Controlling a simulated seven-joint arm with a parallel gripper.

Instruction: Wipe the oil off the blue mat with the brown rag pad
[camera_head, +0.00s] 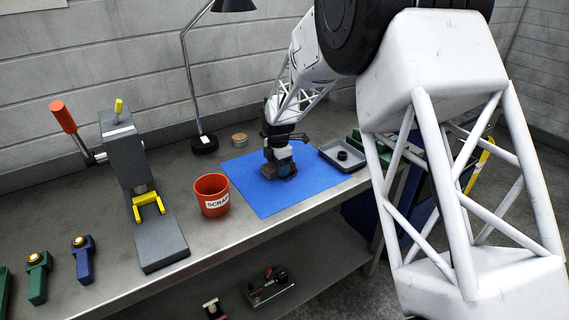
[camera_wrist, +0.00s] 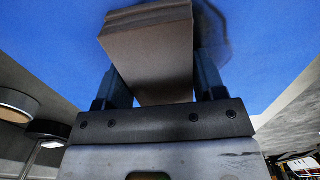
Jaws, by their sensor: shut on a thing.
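The blue mat (camera_head: 252,197) lies on the metal bench and fills the upper part of the wrist view (camera_wrist: 50,40). My gripper (camera_head: 275,168) is over the middle of the mat, pointing down. In the wrist view my gripper (camera_wrist: 158,85) is shut on the brown rag pad (camera_wrist: 150,50), with one finger on each side. The pad is at the mat's surface; I cannot tell for sure whether it touches. A darker smear of oil (camera_wrist: 212,30) shows on the mat beside the pad. In the head view the oil cannot be made out.
A red scrap bin (camera_head: 211,196) stands left of the mat. A grey tray (camera_head: 343,155) with a dark round part is at its right. A lamp (camera_head: 203,143) and a small round tin (camera_head: 239,140) stand behind. A press (camera_head: 140,190) is farther left.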

